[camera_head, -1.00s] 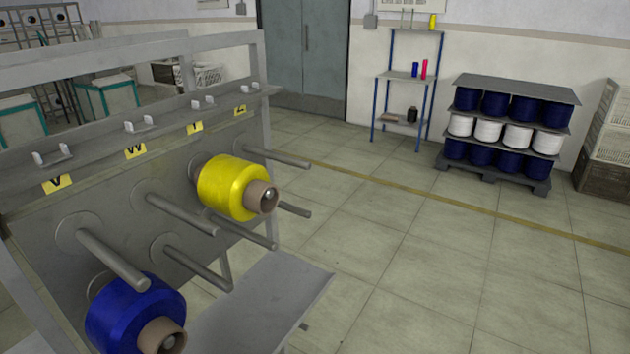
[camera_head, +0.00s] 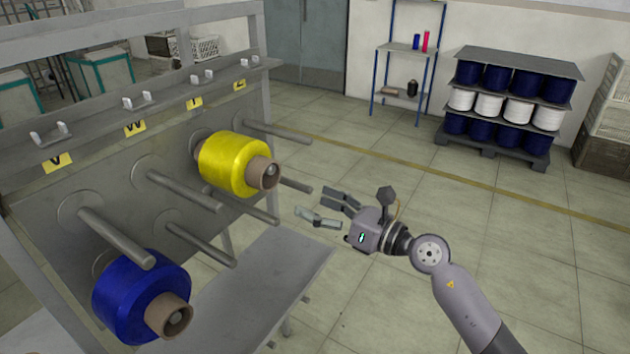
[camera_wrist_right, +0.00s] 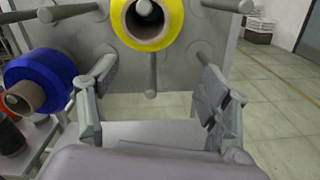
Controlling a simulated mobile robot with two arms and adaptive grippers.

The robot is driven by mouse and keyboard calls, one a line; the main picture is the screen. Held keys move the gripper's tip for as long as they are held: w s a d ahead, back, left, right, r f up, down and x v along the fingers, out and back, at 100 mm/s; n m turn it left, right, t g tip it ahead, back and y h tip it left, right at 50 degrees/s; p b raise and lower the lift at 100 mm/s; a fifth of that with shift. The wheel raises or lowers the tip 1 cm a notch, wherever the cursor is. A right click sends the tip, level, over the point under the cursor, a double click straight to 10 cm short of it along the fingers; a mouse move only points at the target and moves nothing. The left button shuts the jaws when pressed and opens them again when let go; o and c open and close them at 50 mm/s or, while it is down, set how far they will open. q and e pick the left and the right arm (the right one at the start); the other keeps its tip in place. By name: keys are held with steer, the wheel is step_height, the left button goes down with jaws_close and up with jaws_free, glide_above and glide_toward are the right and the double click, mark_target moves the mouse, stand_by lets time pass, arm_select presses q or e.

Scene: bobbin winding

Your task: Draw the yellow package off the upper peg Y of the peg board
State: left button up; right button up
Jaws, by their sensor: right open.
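The yellow package (camera_head: 229,166) sits on an upper peg of the grey peg board (camera_head: 102,214), under the yellow tag Y (camera_head: 195,101). Its brown tube end and the peg tip face outward. In the right wrist view the package (camera_wrist_right: 153,40) shows at the top, above and beyond the fingers. My right gripper (camera_head: 328,207) is open and empty, to the right of the package and a little lower, apart from it. Its fingers also show spread in the right wrist view (camera_wrist_right: 155,105). My left gripper is in neither view.
A blue package (camera_head: 138,292) sits on a lower peg at the left. Bare pegs (camera_head: 118,238) stick out around the yellow package. A grey shelf (camera_head: 262,280) juts out below the board. Open floor (camera_head: 400,290) lies to the right, with a spool rack (camera_head: 508,100) farther back.

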mark_target(272, 177)
step_height(272, 177, up, 4)
steer(key=s+a+n, duration=0.1)
steer(key=n, duration=0.3)
steer(key=shift+m+g, duration=0.3)
steer(key=shift+g, duration=0.1)
steer(key=x, duration=0.9)
steer(key=shift+w+a+r, duration=0.15)
steer(key=shift+a, duration=0.3)
steer(key=shift+c, duration=0.3)
jaws_close()
steer(key=shift+r, duration=0.2)
